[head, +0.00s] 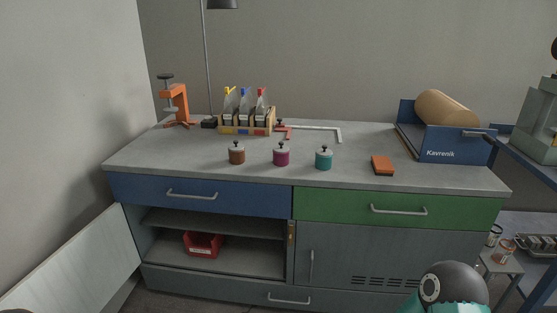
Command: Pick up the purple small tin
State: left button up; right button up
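The purple small tin (281,156) stands upright on the bench top, near its front edge and left of the middle. It has a grey lid with a dark knob. A brown tin (237,154) stands to its left and a teal tin (324,159) to its right, both of the same shape and apart from it. Nothing covers the purple tin. Neither of my grippers is in view. A rounded dark and teal part at the bottom right looks like part of my own arm.
The concrete bench top (220,172) is clear around the tins. An orange block (382,165) lies to the right. A blue holder (446,148) carries a brown roll (446,108).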

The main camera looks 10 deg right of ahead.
aim_at(280, 159)
jog(key=u, duration=0.05)
jog(key=i, duration=1)
jog(key=z, duration=0.05)
